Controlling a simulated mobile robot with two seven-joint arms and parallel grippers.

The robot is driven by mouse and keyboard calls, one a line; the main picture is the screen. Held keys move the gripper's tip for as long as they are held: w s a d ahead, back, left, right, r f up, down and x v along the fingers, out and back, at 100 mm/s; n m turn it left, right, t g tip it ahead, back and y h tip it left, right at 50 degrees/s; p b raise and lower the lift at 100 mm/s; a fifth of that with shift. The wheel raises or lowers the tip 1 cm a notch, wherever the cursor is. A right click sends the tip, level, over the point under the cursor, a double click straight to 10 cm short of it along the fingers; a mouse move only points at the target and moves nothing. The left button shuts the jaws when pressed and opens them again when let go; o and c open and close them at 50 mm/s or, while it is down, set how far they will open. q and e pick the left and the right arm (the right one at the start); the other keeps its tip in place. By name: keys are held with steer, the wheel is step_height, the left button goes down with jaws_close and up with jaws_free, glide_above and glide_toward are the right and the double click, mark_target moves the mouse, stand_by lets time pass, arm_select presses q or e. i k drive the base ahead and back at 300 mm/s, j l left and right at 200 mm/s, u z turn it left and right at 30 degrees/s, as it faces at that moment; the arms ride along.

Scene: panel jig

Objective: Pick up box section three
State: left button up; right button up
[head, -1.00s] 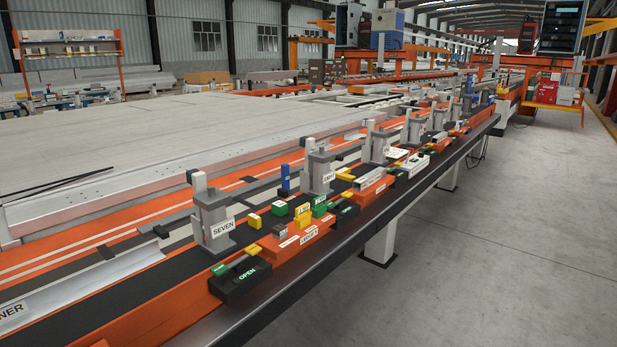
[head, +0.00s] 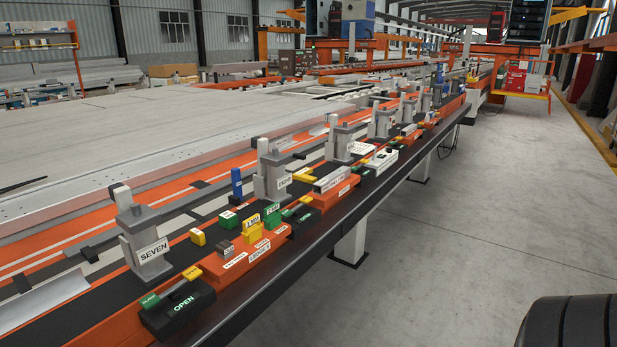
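I cannot make out which piece is box section three; no readable label names it. A grey metal bar (head: 333,179) lies on an orange block in the middle of the bench. A small dark grey block (head: 226,249) stands on the nearer orange ledge (head: 262,248), beside yellow and green blocks. Neither gripper shows. A dark ribbed part, seemingly of my own arm, shows at the lower right, with no fingers in sight.
A grey post marked SEVEN (head: 148,250) stands at the near left, with more posts in a row beyond. A black unit marked OPEN (head: 178,308) with a green-ended lever sits in front. The concrete floor (head: 480,240) right of the bench is clear.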

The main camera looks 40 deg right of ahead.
mark_target(321, 187)
steer(key=i+l+u, duration=0.1)
steer(key=l+u, duration=0.25)
steer(key=l, duration=0.55)
steer(key=l+u, duration=0.35)
steer(key=l, duration=1.4)
steer(key=k+l+u, duration=0.15)
steer(key=l, duration=0.75)
